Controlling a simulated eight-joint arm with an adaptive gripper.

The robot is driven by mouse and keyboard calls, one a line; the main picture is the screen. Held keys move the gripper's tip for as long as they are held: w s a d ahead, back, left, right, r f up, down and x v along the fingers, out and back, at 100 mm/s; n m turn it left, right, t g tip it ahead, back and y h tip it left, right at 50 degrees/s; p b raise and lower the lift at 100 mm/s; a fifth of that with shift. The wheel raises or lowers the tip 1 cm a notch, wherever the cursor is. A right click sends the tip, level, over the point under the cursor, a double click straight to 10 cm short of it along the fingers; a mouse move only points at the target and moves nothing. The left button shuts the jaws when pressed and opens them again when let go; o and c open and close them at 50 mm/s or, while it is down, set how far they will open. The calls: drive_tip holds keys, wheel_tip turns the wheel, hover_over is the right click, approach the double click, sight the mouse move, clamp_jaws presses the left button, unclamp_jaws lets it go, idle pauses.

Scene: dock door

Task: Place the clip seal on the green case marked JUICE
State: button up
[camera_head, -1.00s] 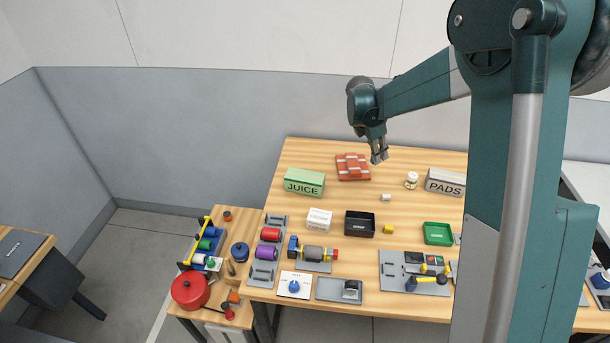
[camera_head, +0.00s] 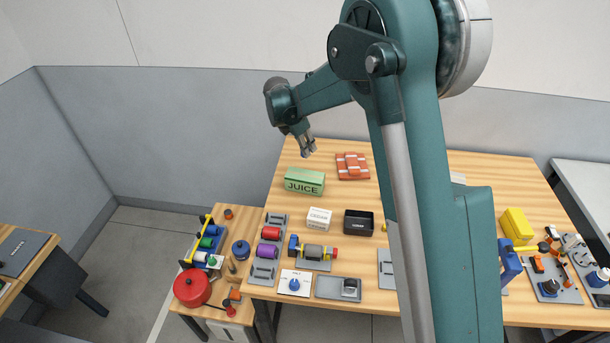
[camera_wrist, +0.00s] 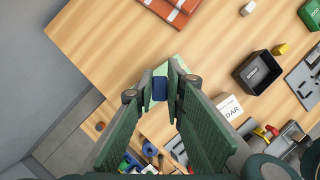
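The green case marked JUICE (camera_head: 304,182) stands at the back left of the wooden table. My gripper (camera_head: 309,151) is above it in the head view, with a visible gap between them. In the wrist view my gripper (camera_wrist: 161,82) is shut on a small dark blue piece (camera_wrist: 160,90), which looks like the clip seal. The pale green case (camera_wrist: 163,69) shows behind the fingertips there, mostly hidden by the fingers and the blue piece. In the head view the held piece is too small to make out.
Orange-red blocks (camera_head: 352,167) lie right of the case. A white box (camera_head: 319,219) and a black open bin (camera_head: 359,223) stand nearer the front. A rack with red and purple cylinders (camera_head: 267,253) is at the left edge. The table around the case is clear.

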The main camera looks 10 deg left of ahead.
drive_tip(key=shift+a+f, duration=0.1)
idle(0.3)
hover_over(309, 173)
drive_tip(key=s+a, duration=0.1)
drive_tip(key=shift+f, duration=3.05)
drive_tip(key=shift+f, duration=0.1)
drive_tip(key=shift+f+p, duration=0.3)
drive_tip(key=shift+f, duration=1.5)
drive_tip(key=shift+f, duration=0.15)
drive_tip(key=shift+o, duration=1.2)
drive_tip(key=o, duration=0.4)
